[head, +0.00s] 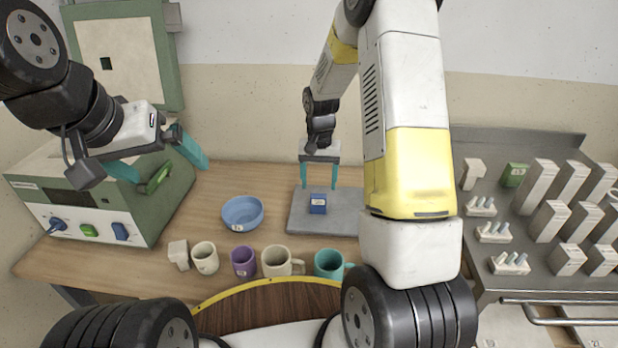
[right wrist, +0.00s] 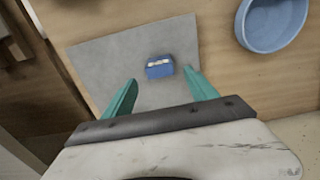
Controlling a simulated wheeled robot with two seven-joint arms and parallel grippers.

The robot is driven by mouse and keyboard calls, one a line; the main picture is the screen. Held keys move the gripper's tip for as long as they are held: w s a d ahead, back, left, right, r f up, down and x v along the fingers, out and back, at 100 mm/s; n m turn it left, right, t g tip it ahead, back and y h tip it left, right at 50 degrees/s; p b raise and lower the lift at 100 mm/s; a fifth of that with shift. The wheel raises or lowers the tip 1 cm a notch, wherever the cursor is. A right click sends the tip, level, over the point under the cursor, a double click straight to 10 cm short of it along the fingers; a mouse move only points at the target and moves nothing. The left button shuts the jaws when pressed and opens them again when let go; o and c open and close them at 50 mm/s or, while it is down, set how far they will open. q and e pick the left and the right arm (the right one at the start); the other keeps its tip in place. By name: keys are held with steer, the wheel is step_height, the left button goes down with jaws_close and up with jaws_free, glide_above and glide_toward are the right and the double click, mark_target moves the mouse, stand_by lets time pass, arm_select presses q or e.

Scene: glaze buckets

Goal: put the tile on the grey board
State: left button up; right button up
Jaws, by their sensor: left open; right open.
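The tile is a small blue block with a pale label (head: 318,204). It rests on the grey board (head: 335,222) in the head view. In the right wrist view the blue tile (right wrist: 159,67) is on the grey board (right wrist: 100,60), beyond and between the fingertips. My right gripper (head: 319,187) is open, with its teal fingers above the board and apart from the tile. It also shows in the right wrist view (right wrist: 160,82). My left gripper (head: 168,165) is open and empty, high in front of the green machine.
A blue bowl (head: 243,213) stands left of the board. Several mugs, including a purple mug (head: 244,262) and a teal mug (head: 329,264), line the table's front edge. A metal bench (head: 490,275) at right holds white blocks and peg stands. The green machine (head: 110,205) stands at left.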

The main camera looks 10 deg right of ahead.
mark_target(318, 196)
steer(key=s+r+n+t, duration=0.1)
steer(key=s+r, duration=0.3)
steer(key=r, duration=0.3)
steer(key=s+a+r+t+y, duration=0.1)
steer(key=s+r, duration=0.2)
steer(key=r, duration=0.4)
steer(key=s+r+n+t, duration=0.1)
steer(key=s+r, duration=0.3)
steer(key=r, duration=0.3)
steer(key=s+a+r+n+t+y, duration=0.1)
steer(key=s+r+t, duration=0.2)
steer(key=s, duration=1)
step_height(318, 196, up, 2)
steer(key=shift+s+a+r+n, duration=0.15)
steer(key=shift+s+a+n, duration=0.05)
steer(key=shift+n, duration=0.2)
